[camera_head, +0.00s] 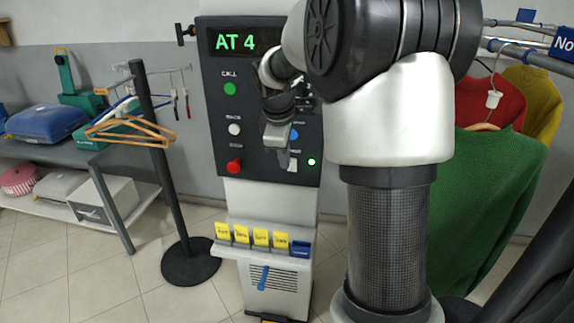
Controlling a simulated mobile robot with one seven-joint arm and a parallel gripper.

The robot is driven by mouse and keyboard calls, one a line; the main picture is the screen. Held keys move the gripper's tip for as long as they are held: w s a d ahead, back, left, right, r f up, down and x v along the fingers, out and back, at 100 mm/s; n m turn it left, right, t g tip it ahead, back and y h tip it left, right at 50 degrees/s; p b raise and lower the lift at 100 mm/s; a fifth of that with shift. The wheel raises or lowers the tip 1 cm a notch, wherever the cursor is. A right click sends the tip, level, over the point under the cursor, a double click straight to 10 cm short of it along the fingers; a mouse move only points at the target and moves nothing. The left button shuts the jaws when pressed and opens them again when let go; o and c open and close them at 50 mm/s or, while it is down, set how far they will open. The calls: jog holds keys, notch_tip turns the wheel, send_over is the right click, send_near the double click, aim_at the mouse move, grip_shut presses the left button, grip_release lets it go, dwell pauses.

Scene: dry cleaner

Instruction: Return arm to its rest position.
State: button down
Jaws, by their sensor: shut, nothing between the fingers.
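My arm, white and black, rises at the right of centre in the head view and reaches over towards a dark control panel (215,130). My gripper (284,160) hangs in front of the panel's right half, pointing down. It is shut with nothing between the fingers. It covers part of the panel's right column of controls. Whether it touches the panel cannot be told. The panel display (235,42) reads "AT 4" in green. A green button (230,89), a white button (234,129) and a red knob (234,165) line its left side. A small green light (311,162) glows at lower right.
Below the panel, a ledge (226,252) holds yellow tags (261,237) and a blue piece (300,248). A black stand (160,140) with hangers (130,130) stands left. A garment rail (540,57) with green clothing (490,190) is close on the right. Shelving (105,165) lies far left.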

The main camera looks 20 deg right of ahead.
jog(key=shift+s+a+r, duration=0.2)
jog(key=shift+s+r, duration=0.05)
jog(key=shift+r, duration=0.2)
